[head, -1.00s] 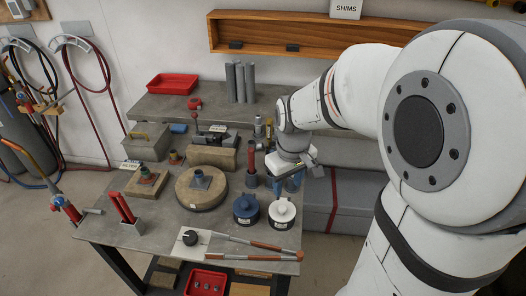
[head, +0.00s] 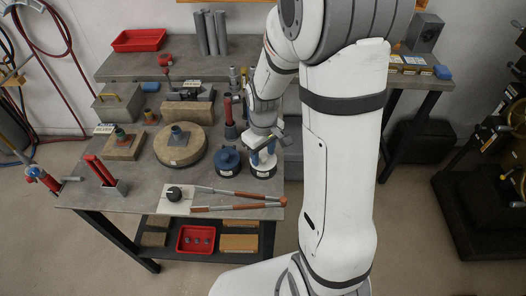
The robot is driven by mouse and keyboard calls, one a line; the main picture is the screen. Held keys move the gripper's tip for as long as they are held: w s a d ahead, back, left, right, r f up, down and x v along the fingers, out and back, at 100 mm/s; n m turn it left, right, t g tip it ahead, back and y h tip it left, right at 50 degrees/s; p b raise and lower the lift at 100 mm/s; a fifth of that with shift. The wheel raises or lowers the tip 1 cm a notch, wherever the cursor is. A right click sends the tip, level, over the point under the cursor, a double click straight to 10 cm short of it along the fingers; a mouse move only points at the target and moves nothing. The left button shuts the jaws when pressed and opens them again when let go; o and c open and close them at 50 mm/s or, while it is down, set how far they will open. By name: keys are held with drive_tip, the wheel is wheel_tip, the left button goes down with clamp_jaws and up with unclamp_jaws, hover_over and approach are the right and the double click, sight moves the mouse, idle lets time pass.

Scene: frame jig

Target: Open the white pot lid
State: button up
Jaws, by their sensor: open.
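The white pot (head: 263,171) stands at the right front part of the metal workbench, just right of a blue pot (head: 228,161) with a dark lid. My gripper (head: 262,154) is open, pointing down right over the white pot.
A red cylinder (head: 229,112) stands behind the blue pot.

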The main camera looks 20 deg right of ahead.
clamp_jaws()
idle(0.4)
